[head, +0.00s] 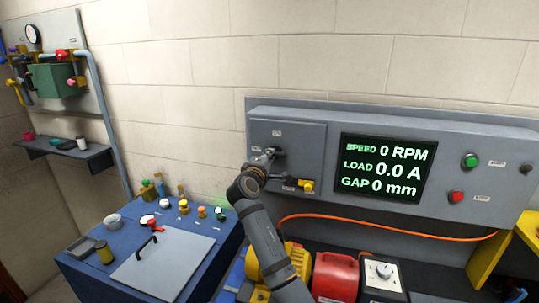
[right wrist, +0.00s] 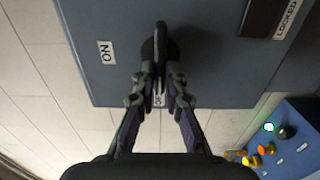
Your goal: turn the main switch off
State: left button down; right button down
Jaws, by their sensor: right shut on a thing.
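The main switch (head: 278,152) is a dark handle on a round base on the grey panel's left door. It also shows in the right wrist view (right wrist: 161,32), where its handle runs up and down the picture. The ON label (right wrist: 106,52) is to its left there, off the handle's line. My right gripper (head: 264,160) is at the handle, and in the right wrist view its fingertips (right wrist: 160,82) are closed together on the handle's near end. Another label between the fingers is partly hidden. My left gripper is not in view.
A yellow latch (head: 307,185) is just below right of the switch. The display (head: 385,168) reads 0 RPM, 0.0 A and 0 mm. Green (head: 470,160) and red (head: 456,197) buttons are at right. A blue bench (head: 85,265) and red motor (head: 335,275) stand below.

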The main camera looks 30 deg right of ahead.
jog(key=shift+f, duration=0.1)
dwell(0.4)
jog(key=c, duration=1.4)
grip_release()
jog(key=shift+a, duration=0.1)
jog(key=v, duration=0.7)
jog(key=shift+s+a, duration=0.15)
jog(key=shift+s, duration=0.05)
jog(key=shift+w, duration=0.1)
